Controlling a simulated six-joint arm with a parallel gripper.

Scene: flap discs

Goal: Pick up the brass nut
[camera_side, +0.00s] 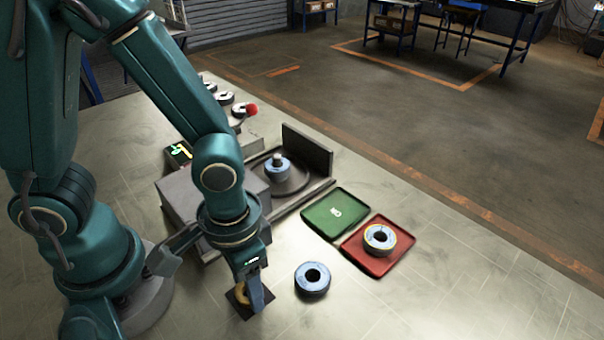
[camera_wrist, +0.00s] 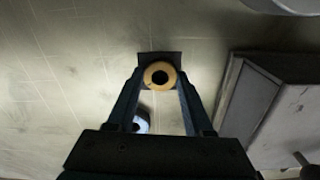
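The brass nut (camera_wrist: 149,75) is a gold ring with a dark hole. It lies at a dark square pad (camera_wrist: 158,56) on the table. In the side view the nut (camera_side: 242,292) is partly hidden by a finger, and the pad (camera_side: 236,305) shows around it. My gripper (camera_wrist: 160,82) points down with one finger on each side of the nut, the tips close to its edges. I cannot tell whether the fingers touch it. In the side view my gripper (camera_side: 254,303) is low, near the pad.
A blue disc (camera_side: 312,279) lies just right of my gripper. A green tray (camera_side: 336,212) and a red tray (camera_side: 374,262) with a yellow-rimmed disc (camera_side: 380,238) lie further right. A grey machine with a spindle (camera_side: 278,163) stands behind. The front right table is clear.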

